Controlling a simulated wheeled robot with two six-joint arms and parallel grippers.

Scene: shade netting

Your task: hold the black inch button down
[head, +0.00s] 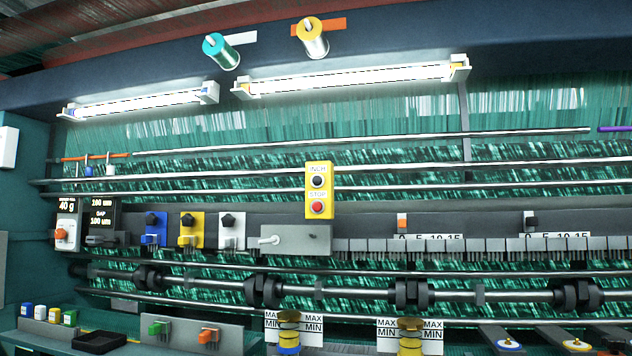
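The black inch button (317,181) sits in the upper part of a yellow control box (329,196) near the middle of the head view, under the label INCH. A red stop button (317,207) is below it on the same box, under the label STOP. Nothing covers or touches the black button. Neither of my grippers shows in the head view.
A grey box with a lever handle (270,240) is just below left of the yellow box. Blue, yellow and white knob blocks (192,230) stand further left. Long metal rods (420,170) cross in front of the green netting. A scale (450,237) lies at right.

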